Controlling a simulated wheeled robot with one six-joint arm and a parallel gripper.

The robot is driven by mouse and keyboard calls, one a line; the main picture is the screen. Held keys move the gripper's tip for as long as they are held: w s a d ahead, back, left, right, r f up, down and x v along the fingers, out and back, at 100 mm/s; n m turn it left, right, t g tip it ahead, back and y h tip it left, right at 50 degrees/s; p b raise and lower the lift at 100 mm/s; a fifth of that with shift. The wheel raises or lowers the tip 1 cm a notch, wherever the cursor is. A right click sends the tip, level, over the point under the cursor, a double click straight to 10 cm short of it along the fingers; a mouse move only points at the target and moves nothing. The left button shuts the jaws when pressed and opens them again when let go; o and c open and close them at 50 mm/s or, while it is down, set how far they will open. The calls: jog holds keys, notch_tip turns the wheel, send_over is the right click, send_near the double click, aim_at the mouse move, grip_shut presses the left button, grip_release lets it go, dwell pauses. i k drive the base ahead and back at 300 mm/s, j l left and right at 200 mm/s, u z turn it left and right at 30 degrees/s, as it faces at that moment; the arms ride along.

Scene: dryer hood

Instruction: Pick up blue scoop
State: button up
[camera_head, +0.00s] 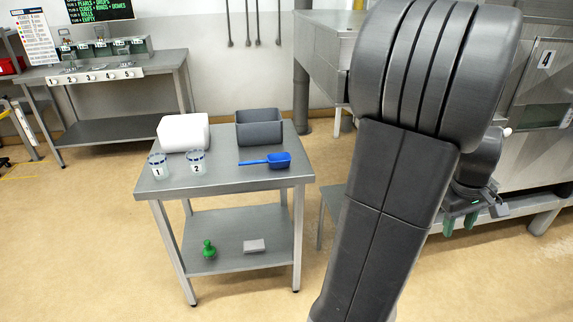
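The blue scoop (279,160) lies on the top of the small grey metal table (225,182), near its right side. Its bowl is to the right and its thin handle points left. My gripper (459,224) is far to the right of the scoop, beyond the table, partly behind my own arm. Its two green-tipped fingers hang down with a gap between them. It looks open, with nothing seen between the fingers.
Behind the scoop stand a dark grey bin (259,127) and a white block-like container (184,132). Two clear cups, numbered 1 (158,167) and 2 (196,163), stand at left. A large steel machine (530,90) fills the right side.

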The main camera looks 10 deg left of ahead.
aim_at(278, 160)
jog(key=u, duration=1.8)
jog(key=i+l+u, duration=0.1)
jog(key=l+u, duration=1.15)
jog(key=k+l, duration=0.1)
jog(key=l, duration=0.7)
jog(key=k+l, duration=0.15)
jog(key=l, duration=0.2)
